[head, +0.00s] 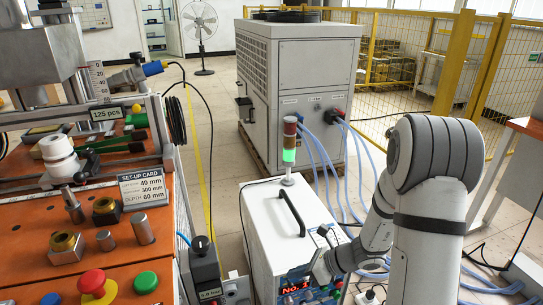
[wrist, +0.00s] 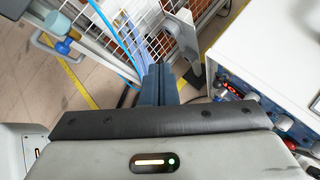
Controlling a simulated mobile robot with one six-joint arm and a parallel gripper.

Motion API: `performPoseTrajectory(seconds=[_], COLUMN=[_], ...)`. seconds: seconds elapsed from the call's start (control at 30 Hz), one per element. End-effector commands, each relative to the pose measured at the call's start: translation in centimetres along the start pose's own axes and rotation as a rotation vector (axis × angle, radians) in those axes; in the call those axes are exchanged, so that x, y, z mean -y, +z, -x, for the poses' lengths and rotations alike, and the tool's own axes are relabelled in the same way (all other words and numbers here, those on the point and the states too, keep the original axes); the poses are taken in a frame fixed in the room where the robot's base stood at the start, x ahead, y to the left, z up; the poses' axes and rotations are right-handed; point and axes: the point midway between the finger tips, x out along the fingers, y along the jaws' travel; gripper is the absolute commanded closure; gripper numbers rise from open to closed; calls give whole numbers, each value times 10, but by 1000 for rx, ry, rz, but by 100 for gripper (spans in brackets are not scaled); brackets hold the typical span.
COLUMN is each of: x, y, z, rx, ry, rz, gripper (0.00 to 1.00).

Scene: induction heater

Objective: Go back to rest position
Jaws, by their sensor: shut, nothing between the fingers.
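My gripper (wrist: 159,84) shows in the wrist view at the picture's middle, with its two dark blue fingers together and nothing between them. It is beside the front edge of a white cabinet (wrist: 270,50) with a control panel, which lies to its right. In the head view my arm stands in the right foreground and bends down towards the same cabinet (head: 265,215). The fingertips cannot be made out in the head view.
An orange workbench (head: 40,240) with buttons and metal parts is at the left. A signal tower (head: 289,150) lit green stands on the cabinet. A large grey unit (head: 300,85) with blue hoses is behind. A white wire mesh (wrist: 140,25) is just beyond the fingers. Yellow fencing stands back right.

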Motion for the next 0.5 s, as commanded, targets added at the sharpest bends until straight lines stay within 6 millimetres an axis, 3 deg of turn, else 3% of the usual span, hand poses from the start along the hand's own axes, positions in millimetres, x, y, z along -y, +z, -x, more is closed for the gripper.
performPoseTrajectory(seconds=[0.03, 0.1, 0.3, 0.5], x=[-20, -45, -107, -157], y=[31, 52, 100, 135], z=[25, 47, 115, 188], rx=[-32, -85, -252, -452], ry=[22, 61, 170, 280], rz=[128, 308, 813, 1297], gripper=[100, 100, 100, 100])
